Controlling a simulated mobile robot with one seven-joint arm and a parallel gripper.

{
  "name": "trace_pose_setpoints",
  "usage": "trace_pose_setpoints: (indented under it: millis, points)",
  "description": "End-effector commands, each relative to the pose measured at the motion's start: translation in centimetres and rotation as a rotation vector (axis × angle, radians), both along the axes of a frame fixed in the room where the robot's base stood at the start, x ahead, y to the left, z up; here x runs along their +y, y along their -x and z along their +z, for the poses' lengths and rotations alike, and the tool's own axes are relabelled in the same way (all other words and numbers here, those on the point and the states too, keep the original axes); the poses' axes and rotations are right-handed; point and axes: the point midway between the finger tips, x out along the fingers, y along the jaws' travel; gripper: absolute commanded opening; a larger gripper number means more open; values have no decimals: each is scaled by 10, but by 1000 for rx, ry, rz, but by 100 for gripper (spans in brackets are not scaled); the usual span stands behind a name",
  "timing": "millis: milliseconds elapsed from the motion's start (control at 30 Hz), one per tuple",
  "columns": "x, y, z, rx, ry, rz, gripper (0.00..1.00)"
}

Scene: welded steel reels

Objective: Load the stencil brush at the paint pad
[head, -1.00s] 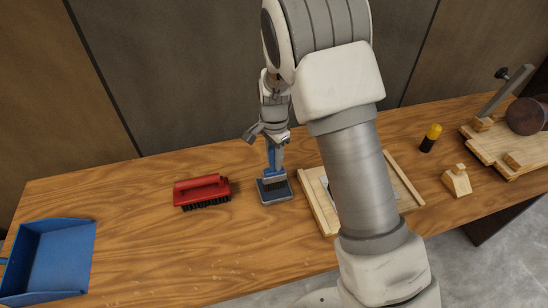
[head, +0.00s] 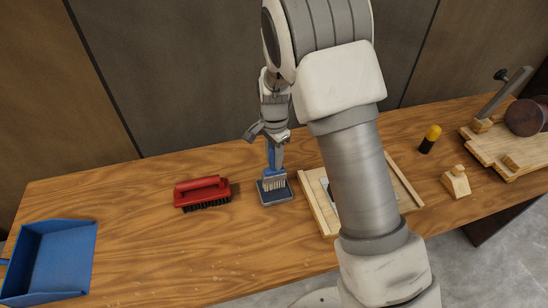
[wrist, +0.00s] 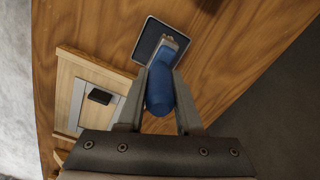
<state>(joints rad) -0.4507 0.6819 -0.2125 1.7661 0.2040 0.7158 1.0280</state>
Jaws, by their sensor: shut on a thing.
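My gripper (head: 274,143) is shut on the stencil brush, holding it upright by its blue handle (head: 273,158). The brush's pale bristles (head: 273,185) point down at the paint pad. The paint pad (head: 278,199) is a small dark square with a lighter rim on the table; whether the bristles touch it or hover just above, I cannot tell. In the wrist view the blue handle (wrist: 160,90) sits between the two fingers, with the pad (wrist: 146,42) beyond and the bristles hidden.
A wooden frame (head: 312,205) with a grey plate lies right of the pad, partly behind my arm. A red brush (head: 200,188) and a blue dustpan (head: 48,262) are to the left. A yellow-black item (head: 430,140) and a wooden block (head: 456,182) stand to the right.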

Motion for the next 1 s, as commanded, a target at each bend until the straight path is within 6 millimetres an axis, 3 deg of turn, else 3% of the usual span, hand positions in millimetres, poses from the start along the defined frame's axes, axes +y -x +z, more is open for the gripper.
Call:
trace_pose_setpoints:
  millis: [633,1000]
  points:
    - [0,-1,57,-2,0,0,0]
    - [0,0,59,-1,0,0,0]
